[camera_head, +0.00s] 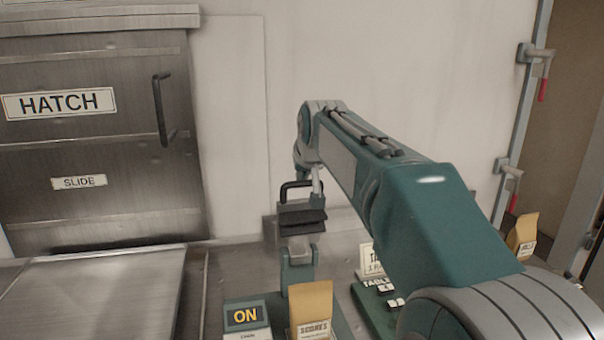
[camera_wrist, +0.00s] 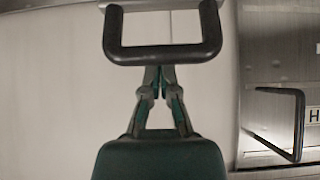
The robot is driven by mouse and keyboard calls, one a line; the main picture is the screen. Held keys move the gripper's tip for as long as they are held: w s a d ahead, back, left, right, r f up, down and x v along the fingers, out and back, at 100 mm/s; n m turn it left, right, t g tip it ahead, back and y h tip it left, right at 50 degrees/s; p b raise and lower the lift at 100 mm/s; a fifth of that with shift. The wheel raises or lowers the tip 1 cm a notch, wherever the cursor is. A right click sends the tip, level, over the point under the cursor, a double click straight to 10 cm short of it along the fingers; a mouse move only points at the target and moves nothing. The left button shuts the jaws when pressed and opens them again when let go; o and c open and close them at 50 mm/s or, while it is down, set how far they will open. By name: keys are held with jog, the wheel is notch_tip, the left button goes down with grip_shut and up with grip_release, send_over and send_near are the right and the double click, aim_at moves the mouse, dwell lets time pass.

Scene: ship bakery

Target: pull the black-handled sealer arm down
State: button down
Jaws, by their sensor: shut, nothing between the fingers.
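The sealer (camera_head: 299,270) stands on the worktop in the middle of the head view. It has a green base and post, with a dark block on top. Its black handle (camera_head: 296,184) is a U-shaped loop at the upper end, and the arm is up. In the wrist view the black handle (camera_wrist: 163,54) crosses the top of the picture. My gripper (camera_wrist: 160,72) is shut and empty, its fingers pointing at the crossbar. The bar hides the fingertips, so I cannot tell whether they touch it. In the head view the gripper is mostly hidden.
A metal hatch (camera_head: 95,150) with a black handle (camera_head: 160,110) is at left, behind a flat metal plate (camera_head: 95,300).

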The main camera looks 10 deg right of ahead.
jog(key=shift+s+t, duration=0.3)
jog(key=shift+s, duration=0.25)
